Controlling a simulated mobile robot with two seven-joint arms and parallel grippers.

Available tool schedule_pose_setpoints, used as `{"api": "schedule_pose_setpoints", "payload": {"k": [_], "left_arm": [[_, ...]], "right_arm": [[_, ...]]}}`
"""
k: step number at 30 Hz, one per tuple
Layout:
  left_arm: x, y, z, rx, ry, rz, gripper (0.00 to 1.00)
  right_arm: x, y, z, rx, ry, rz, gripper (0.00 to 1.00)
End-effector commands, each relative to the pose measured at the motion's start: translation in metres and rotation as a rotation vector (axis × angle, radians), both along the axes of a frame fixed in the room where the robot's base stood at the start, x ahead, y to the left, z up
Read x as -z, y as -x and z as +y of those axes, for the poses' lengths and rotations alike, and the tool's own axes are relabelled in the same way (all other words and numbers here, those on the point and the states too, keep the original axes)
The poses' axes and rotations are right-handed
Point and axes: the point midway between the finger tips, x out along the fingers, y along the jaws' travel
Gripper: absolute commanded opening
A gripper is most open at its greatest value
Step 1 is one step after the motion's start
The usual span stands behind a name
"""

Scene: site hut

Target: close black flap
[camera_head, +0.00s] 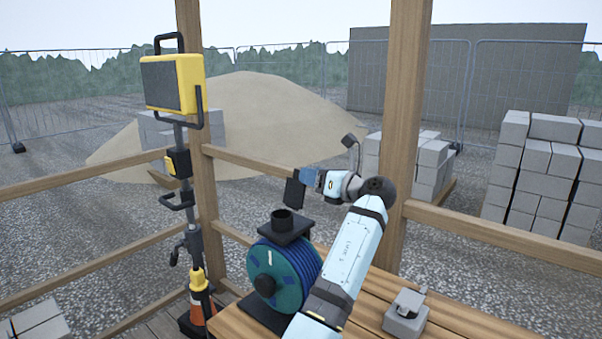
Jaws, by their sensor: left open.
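A reel (285,277) wound with blue line, with a teal side face, stands upright on the wooden bench. A flat black plate (285,232) sits over its top, with a short black cup-like piece (282,220) on it. I cannot tell for certain which part is the black flap. My left gripper (299,184) is open, above and slightly right of the black cup, apart from it. A dark flat piece shows at its tip; I cannot tell whether it is a finger. My forearm hides the reel's right edge. My right gripper is not in view.
A small grey box (406,314) sits on the wooden bench (459,322) to the right of my arm. Wooden posts and rails border the bench.

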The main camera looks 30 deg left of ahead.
Motion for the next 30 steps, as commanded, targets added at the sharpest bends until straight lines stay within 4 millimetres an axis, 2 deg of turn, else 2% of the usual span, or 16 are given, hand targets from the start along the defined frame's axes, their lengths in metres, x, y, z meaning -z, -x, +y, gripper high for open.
{"api": "schedule_pose_setpoints", "payload": {"k": [3, 9, 19, 20, 25, 30], "left_arm": [[0.000, -0.001, 0.021, -0.002, -0.002, 0.000, 0.43], [0.000, -0.003, 0.039, 0.000, -0.001, 0.000, 0.43], [0.000, -0.003, 0.042, 0.000, 0.000, 0.000, 0.43], [0.000, -0.003, 0.042, 0.000, -0.001, 0.000, 0.38], [0.000, -0.003, 0.042, 0.001, 0.000, 0.000, 0.00], [0.000, -0.003, 0.042, 0.001, 0.000, -0.001, 0.00]], "right_arm": [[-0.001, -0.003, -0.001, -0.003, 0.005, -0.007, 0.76], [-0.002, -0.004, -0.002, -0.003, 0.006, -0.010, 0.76], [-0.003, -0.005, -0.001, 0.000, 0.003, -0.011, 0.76], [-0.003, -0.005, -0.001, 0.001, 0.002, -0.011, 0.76], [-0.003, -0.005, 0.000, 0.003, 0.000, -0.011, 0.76], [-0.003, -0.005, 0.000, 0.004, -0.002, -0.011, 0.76]]}}
